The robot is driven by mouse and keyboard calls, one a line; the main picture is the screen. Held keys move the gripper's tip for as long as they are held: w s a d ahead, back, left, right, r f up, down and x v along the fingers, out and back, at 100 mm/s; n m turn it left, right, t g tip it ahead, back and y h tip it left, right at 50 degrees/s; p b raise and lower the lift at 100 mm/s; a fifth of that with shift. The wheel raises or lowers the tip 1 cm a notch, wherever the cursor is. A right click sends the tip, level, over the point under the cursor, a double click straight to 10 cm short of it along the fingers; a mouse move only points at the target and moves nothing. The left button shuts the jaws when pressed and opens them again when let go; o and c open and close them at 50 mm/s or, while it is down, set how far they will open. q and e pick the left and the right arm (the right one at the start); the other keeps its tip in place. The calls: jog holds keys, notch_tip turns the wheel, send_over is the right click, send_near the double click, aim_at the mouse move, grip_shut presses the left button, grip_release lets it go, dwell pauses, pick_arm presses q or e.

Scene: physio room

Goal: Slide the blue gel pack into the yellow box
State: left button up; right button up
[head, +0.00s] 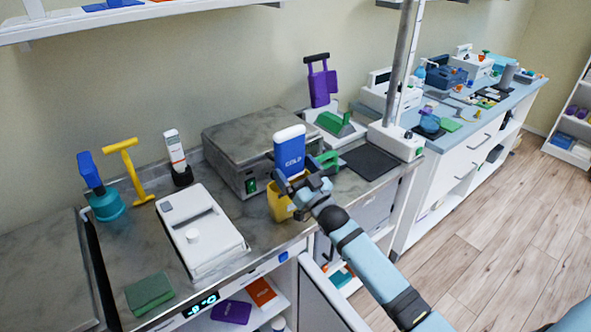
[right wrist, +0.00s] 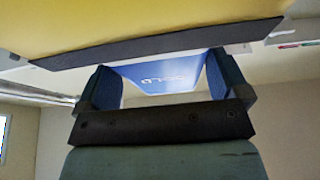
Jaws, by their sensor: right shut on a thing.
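The blue gel pack (head: 290,155) has a white top and white lettering and stands upright above the counter. My right gripper (head: 300,186) is shut on its lower part; in the right wrist view the pack (right wrist: 168,72) shows between the two fingers (right wrist: 163,88). The yellow box (head: 279,205) sits at the counter's front, just below the pack and partly hidden by my gripper. I cannot tell whether the pack's lower end is inside the box or above it. A yellow surface fills the top of the right wrist view. My left gripper is not in view.
A grey box-shaped appliance (head: 252,140) stands close behind the yellow box. A white device (head: 200,232) is to the left, with a green folded cloth (head: 150,293) in front. A metal pole (head: 400,65) rises at the right from a white base (head: 397,142).

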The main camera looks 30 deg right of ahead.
jog(key=shift+f+b, duration=0.6)
jog(key=shift+f, duration=0.55)
jog(key=o, duration=0.8)
jog(key=shift+c, duration=0.2)
